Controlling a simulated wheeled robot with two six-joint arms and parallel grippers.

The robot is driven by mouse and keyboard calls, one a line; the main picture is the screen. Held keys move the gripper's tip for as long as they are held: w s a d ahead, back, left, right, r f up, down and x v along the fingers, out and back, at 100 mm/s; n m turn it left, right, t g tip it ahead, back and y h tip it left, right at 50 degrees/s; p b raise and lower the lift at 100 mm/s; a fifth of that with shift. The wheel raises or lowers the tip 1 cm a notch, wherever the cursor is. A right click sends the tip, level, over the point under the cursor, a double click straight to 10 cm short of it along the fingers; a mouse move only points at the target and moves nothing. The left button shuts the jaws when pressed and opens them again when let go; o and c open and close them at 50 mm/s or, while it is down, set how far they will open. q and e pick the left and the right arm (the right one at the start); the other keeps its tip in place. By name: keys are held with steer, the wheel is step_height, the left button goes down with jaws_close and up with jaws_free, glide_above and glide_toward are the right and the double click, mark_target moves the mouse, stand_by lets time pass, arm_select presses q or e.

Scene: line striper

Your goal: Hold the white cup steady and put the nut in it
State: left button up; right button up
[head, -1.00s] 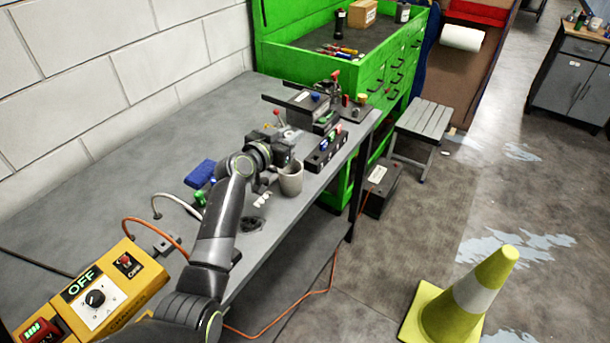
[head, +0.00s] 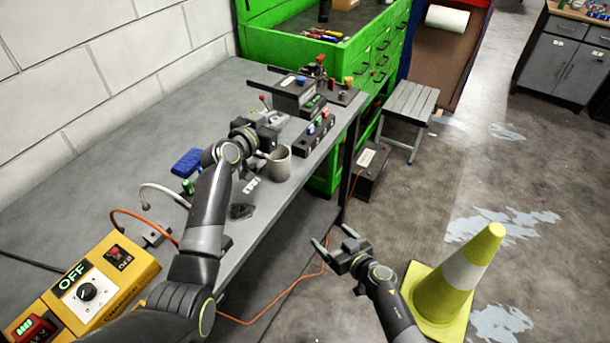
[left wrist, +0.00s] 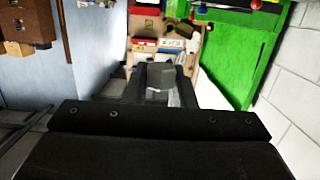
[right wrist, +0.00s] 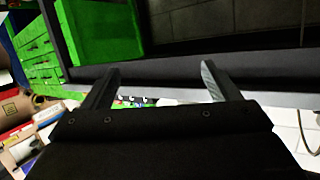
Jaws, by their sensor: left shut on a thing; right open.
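The white cup (head: 279,165), greyish in this light, stands upright on the grey bench near its right edge in the head view. My left gripper (head: 265,153) is shut on the cup from its left side. In the left wrist view a pale grey shape (left wrist: 160,78) shows between the fingers; its details are unclear. My right gripper (head: 333,238) is open and empty, off the bench's right edge and nearer than the cup. Its spread fingers (right wrist: 161,72) show in the right wrist view. I cannot make out the nut for certain.
Small pale pieces (head: 251,185) and a dark item (head: 241,211) lie on the bench in front of the cup. A black button box (head: 314,133) sits behind it. A yellow control box (head: 98,288) is at near left. A cone (head: 455,285) stands on the floor.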

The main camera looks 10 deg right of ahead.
steer(key=w+a+r+n+g+y, duration=0.1)
steer(key=w+a+r, duration=0.15)
steer(key=r, duration=0.25)
steer(key=w+a+r+n+y, duration=0.2)
steer(key=a+r, duration=0.1)
steer(key=r, duration=0.2)
steer(key=g+h, duration=0.1)
steer(key=h, duration=0.1)
glide_toward(279, 165)
step_height(279, 165, down, 3)
steer(key=w+d, duration=0.1)
steer(key=w, duration=0.1)
steer(key=shift+x, duration=5.9)
steer(key=shift+r, duration=0.1)
